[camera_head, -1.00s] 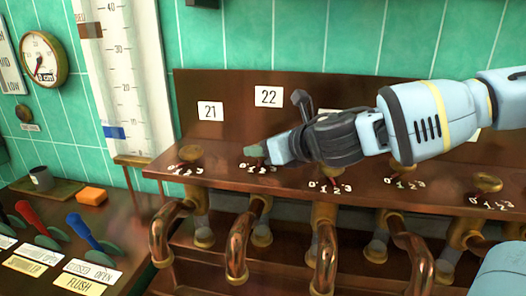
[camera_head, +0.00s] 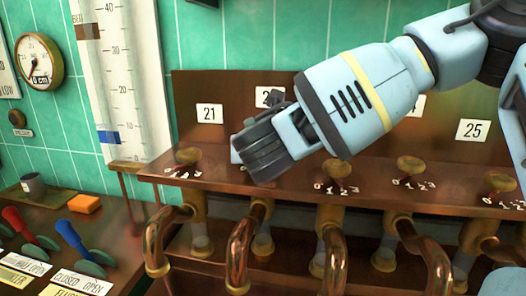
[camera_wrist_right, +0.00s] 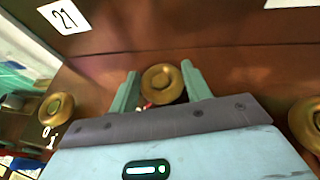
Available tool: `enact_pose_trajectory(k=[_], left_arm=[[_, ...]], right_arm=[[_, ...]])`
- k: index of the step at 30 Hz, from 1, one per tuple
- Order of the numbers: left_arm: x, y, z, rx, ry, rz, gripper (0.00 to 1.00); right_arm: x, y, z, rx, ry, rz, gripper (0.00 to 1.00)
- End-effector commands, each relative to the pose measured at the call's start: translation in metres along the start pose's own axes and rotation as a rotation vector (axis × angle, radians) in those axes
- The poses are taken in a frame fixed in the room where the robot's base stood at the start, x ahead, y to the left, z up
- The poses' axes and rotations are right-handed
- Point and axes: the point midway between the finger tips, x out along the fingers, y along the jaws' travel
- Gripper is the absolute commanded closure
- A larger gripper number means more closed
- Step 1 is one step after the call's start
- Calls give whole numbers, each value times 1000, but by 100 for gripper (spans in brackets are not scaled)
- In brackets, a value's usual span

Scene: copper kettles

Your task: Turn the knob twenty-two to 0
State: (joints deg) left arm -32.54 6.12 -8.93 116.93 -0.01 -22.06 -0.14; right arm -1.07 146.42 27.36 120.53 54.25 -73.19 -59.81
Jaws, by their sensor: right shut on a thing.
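Knob twenty-two (camera_wrist_right: 162,84) is a round brass knob below the 22 plate (camera_head: 264,98). In the wrist view it sits between the two green fingers of my right gripper (camera_wrist_right: 163,73), which is shut on it. A bit of red shows at its lower left; its numbers are hidden by the gripper. In the head view my right gripper (camera_head: 238,152) reaches in from the upper right and hides the knob and its scale. The gripper also covers part of the 22 plate. My left gripper is not in view.
A brass knob (camera_head: 187,156) under the 21 plate (camera_head: 209,113) is close on the left. More knobs (camera_head: 340,169) stand along the shelf on the right. Copper pipes (camera_head: 240,245) run below. Red and blue levers (camera_head: 78,238) stand at lower left.

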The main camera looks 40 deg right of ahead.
Motion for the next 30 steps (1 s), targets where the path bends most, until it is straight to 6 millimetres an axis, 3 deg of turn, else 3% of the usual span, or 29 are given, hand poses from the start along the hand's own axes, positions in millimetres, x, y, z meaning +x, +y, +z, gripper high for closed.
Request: enact_pose_trajectory(k=[18, 19, 23, 30], left_arm=[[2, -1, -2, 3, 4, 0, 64], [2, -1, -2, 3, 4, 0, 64], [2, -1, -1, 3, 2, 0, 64], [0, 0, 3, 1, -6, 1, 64]], right_arm=[[0, 0, -1, 15, 4, -36, 75], [0, 0, -1, 15, 4, -36, 48], [0, 0, -1, 14, 3, -35, 31], [0, 0, 0, 15, 2, -35, 30]])
